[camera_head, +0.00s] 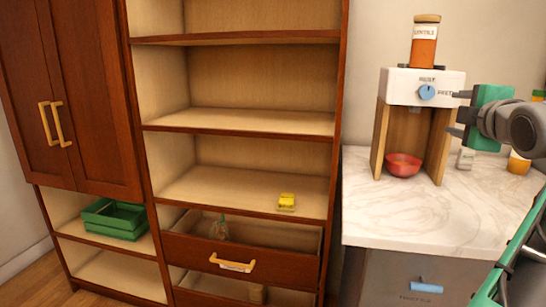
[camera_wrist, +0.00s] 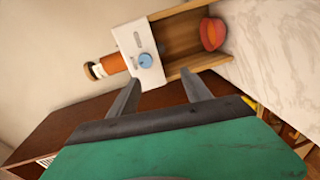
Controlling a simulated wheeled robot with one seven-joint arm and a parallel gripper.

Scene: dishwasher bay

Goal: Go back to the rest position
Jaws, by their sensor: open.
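My gripper (camera_head: 460,114) is at the right of the head view, in front of the dispenser and above the marble counter (camera_head: 440,215). In the wrist view its two dark fingers (camera_wrist: 160,92) are spread apart with nothing between them. The dispenser (camera_head: 425,85) has a white front with a blue knob (camera_head: 427,92) and wooden sides. The knob also shows beyond the fingertips in the wrist view (camera_wrist: 146,60). A labelled orange jar (camera_head: 425,45) stands upright on top of the dispenser. A red bowl (camera_head: 403,165) sits inside its open bay.
A tall wooden shelf unit (camera_head: 338,90) stands left of the counter, with an open drawer (camera_head: 240,258). A yellow item (camera_head: 287,201) lies on a shelf. A green crate (camera_head: 112,225) is at lower left. Small jars (camera_head: 518,162) stand at the counter's right, near my arm.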

